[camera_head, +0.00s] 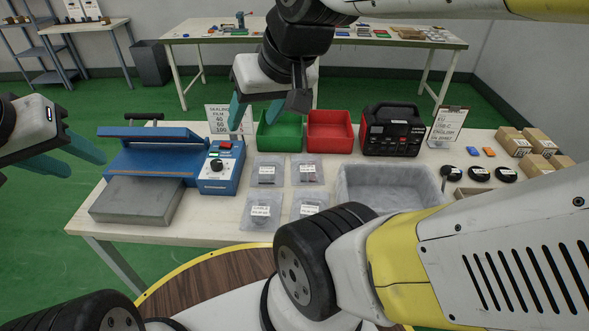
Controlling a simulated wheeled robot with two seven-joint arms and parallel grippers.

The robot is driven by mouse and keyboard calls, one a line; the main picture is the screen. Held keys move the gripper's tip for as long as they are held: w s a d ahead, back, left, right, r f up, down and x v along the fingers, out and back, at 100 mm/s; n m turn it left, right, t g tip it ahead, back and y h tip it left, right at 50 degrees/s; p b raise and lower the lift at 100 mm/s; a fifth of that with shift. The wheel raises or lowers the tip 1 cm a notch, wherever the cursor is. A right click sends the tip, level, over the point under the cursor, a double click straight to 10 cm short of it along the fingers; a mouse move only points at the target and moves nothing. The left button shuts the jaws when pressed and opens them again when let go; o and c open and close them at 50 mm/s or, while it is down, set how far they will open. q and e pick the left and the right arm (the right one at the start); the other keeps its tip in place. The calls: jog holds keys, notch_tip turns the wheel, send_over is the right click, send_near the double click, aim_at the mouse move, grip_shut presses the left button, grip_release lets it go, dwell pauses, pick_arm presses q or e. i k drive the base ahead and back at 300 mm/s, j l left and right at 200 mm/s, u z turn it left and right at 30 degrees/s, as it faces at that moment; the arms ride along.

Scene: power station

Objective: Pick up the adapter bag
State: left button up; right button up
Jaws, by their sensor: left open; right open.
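Several clear bags with white labels lie flat on the white table in two rows: a back-left bag (268,171), a back-right bag (308,170), a front-left bag (261,211) and a front-right bag (310,208). The labels are too small to read surely, so I cannot tell which is the adapter bag. The front-right bag is partly hidden by my arm. My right gripper (257,116) is open and empty, in the air above the back of the table, beyond the bags. My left gripper (88,168) is open and empty at the left edge, away from the bags.
A blue sealing machine (150,153) stands left of the bags. A green bin (280,136) and a red bin (330,131) stand behind them. A grey tray (390,186) is to the right. A black-red power unit (392,130) and cardboard boxes (537,141) stand farther right.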

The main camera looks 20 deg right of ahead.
aim_at(307, 202)
jog(key=k+l+z, duration=0.1)
jog(key=z, duration=0.35)
jog(key=k+l+z, duration=0.1)
jog(key=l+z, duration=0.15)
jog(key=z, duration=0.2)
